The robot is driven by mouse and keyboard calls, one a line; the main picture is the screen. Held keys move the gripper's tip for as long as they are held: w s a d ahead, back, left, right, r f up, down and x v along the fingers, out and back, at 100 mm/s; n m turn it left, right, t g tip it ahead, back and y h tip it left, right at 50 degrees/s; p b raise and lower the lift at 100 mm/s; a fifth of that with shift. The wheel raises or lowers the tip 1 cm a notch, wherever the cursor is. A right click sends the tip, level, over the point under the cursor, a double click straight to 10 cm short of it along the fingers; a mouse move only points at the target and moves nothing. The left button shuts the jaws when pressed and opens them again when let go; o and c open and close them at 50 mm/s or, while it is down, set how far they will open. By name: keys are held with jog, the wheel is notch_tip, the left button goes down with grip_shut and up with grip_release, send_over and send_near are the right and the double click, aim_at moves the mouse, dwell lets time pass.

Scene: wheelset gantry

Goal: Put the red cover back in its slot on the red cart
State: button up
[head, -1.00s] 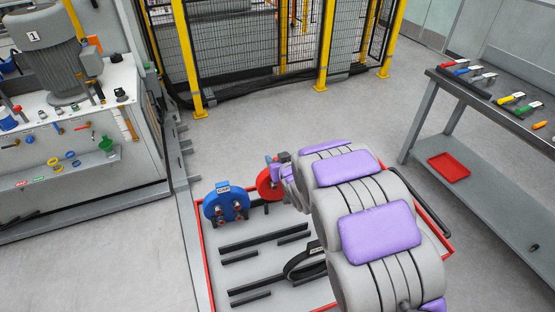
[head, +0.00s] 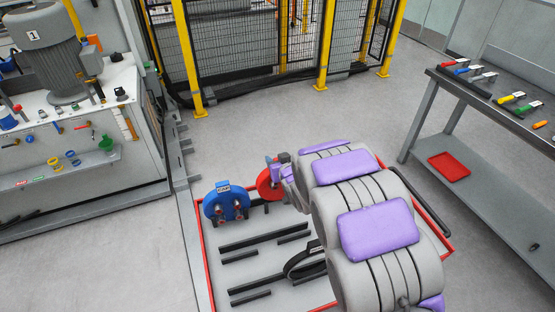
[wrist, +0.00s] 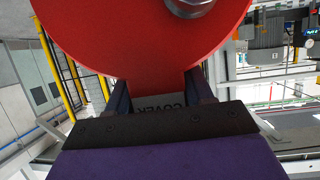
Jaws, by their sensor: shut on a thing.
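The red cover (head: 264,187) is a round disc, upright over the back part of the red-edged cart (head: 203,262). My gripper (head: 284,158) is shut on its top, partly hidden by my arm. In the wrist view the red cover (wrist: 145,40) fills the upper middle, with a metal bolt on its face. My gripper (wrist: 158,95) has a finger on each side of its grey tab, marked COVER. The head view does not show clearly whether the cover's lower edge touches the cart. The slot itself cannot be made out.
A blue cover (head: 226,203) stands upright on the cart, just left of the red one. A workbench (head: 500,95) stands right, a machine (head: 75,150) left, and a yellow-post fence behind.

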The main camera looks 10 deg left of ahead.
jog(key=shift+f+b, duration=0.65)
jog(key=shift+f, duration=1.5)
jog(key=o, duration=1.4)
jog(key=p+v, duration=0.1)
jog(key=v, duration=1)
jog(key=shift+s+d, duration=0.15)
jog(key=shift+s, duration=0.15)
jog(key=shift+r, duration=0.1)
jog(key=shift+w, duration=0.1)
